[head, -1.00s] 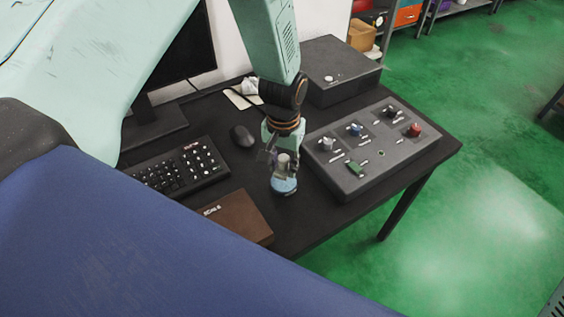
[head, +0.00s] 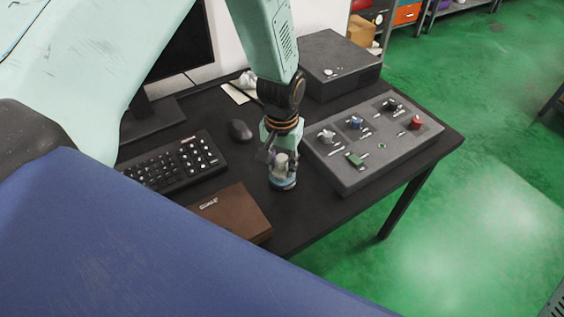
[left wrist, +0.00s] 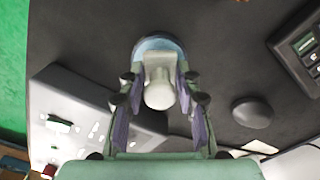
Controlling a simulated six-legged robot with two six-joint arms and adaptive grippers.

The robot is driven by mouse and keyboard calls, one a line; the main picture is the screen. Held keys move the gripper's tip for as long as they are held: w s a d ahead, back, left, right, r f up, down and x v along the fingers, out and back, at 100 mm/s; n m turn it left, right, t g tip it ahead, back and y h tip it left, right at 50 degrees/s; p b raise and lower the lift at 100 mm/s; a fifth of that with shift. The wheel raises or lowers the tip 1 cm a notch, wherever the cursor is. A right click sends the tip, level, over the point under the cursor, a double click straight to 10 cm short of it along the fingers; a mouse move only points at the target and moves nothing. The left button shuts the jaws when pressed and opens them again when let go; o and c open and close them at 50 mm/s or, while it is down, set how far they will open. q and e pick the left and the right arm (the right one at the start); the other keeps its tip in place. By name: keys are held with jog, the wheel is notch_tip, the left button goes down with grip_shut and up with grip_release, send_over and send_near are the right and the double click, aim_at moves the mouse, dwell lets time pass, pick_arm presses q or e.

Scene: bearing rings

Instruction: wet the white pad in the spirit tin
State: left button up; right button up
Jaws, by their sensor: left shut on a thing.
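My left gripper (head: 281,164) is shut on the pale knob of the white pad (left wrist: 160,92), pointing down over the desk. In the left wrist view the fingers (left wrist: 160,98) stand on both sides of the knob. The pad's lower face is hidden. The spirit tin, a low round thing with a light blue rim (head: 284,185), stands on the desk directly under the gripper. Its rim also shows in the left wrist view (left wrist: 155,44), around the pad's lower end. I cannot tell how deep the pad sits in it. My right gripper is out of view.
A grey control box (head: 375,150) with knobs stands close to the right of the gripper. A brown box (head: 233,213), keyboard (head: 172,168) and mouse (head: 240,130) lie to the left. A dark box (head: 338,65) stands behind.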

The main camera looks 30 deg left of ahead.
aim_at(282, 158)
pick_arm(q)
jog(key=shift+d+f, duration=0.1)
jog(key=shift+f, duration=0.05)
jog(key=shift+f, duration=0.15)
jog(key=shift+f, duration=0.2)
dwell(0.6)
jog(key=shift+s+f, duration=0.15)
dwell(1.5)
notch_tip(282, 158, up, 2)
jog(key=shift+r+p, duration=0.1)
jog(key=shift+p, duration=0.95)
notch_tip(282, 158, up, 5)
jog(key=p, duration=0.5)
